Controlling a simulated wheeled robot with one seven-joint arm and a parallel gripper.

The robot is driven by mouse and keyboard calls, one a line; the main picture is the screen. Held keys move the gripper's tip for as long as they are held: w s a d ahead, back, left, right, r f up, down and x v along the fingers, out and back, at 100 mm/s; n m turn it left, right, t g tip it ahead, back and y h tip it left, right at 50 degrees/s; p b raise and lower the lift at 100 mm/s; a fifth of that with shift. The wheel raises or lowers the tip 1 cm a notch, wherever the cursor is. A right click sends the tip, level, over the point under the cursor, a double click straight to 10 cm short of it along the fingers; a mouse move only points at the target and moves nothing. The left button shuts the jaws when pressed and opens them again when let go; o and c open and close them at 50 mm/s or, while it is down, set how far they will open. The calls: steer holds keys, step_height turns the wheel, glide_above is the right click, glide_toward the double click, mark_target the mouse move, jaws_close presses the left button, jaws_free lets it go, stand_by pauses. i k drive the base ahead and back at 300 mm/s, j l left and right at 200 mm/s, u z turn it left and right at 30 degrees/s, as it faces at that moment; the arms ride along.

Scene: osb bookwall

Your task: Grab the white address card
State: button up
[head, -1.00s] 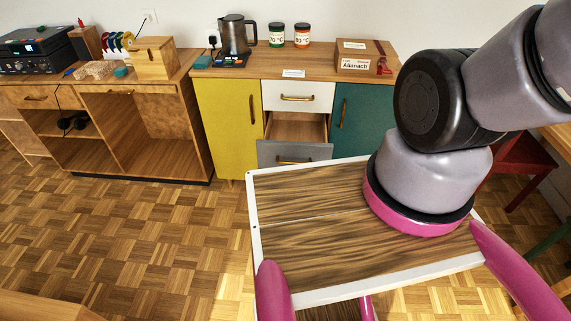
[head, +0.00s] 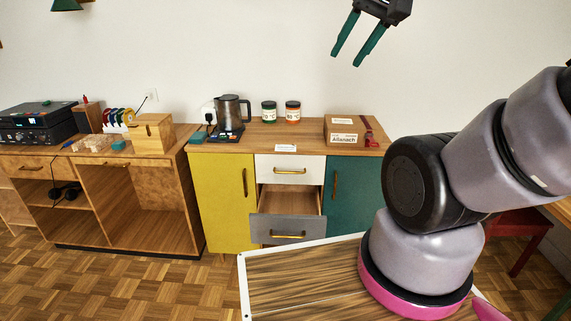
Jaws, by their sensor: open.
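The white address card (head: 286,148) lies flat near the front edge of the wooden sideboard top (head: 240,147), above the white drawer. A cardboard parcel (head: 343,131) on the right of the same top bears white labels, one reading "Allanach". My gripper (head: 350,60) hangs at the top of the head view, high above and to the right of the card. Its two green fingers point down and are apart, with nothing between them.
A kettle (head: 231,117) and two jars, one green-lidded (head: 269,112) and one orange-lidded (head: 293,112), stand behind the card. A red tape dispenser (head: 369,132) is beside the parcel. The grey lower drawer (head: 287,229) is pulled out. A wooden box (head: 152,134) stands on the left cabinet.

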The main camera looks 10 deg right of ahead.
mark_target(291, 148)
steer(key=i+z, duration=0.1)
steer(key=i, duration=1.1)
